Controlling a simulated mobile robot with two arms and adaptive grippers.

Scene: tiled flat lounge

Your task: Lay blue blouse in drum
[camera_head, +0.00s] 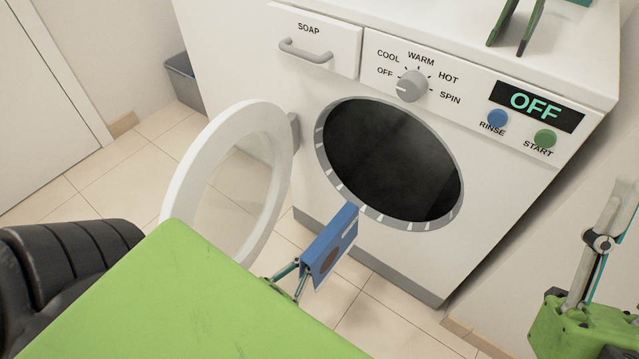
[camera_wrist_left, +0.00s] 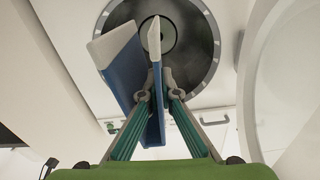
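A folded blue blouse (camera_head: 331,243) is held in my left gripper (camera_head: 290,272), just in front of the washer. Its upper end overlaps the lower rim of the dark drum opening (camera_head: 392,160) in the head view. In the left wrist view the blouse (camera_wrist_left: 122,72) shows as two blue panels with pale edges, and my left gripper (camera_wrist_left: 160,95) has its fingers on either side of one panel. The drum (camera_wrist_left: 186,40) lies ahead, its inside mostly dark. The right gripper (camera_head: 605,235) is at the right edge, away from the blouse; its fingers are unclear.
The round washer door (camera_head: 178,195) stands open at left. The white washer (camera_head: 490,200) has a dial (camera_head: 411,86), buttons and a display reading OFF. A dark green pronged object (camera_head: 516,25) is on its top. A grey bin (camera_head: 184,80) stands behind left. Tiled floor is clear.

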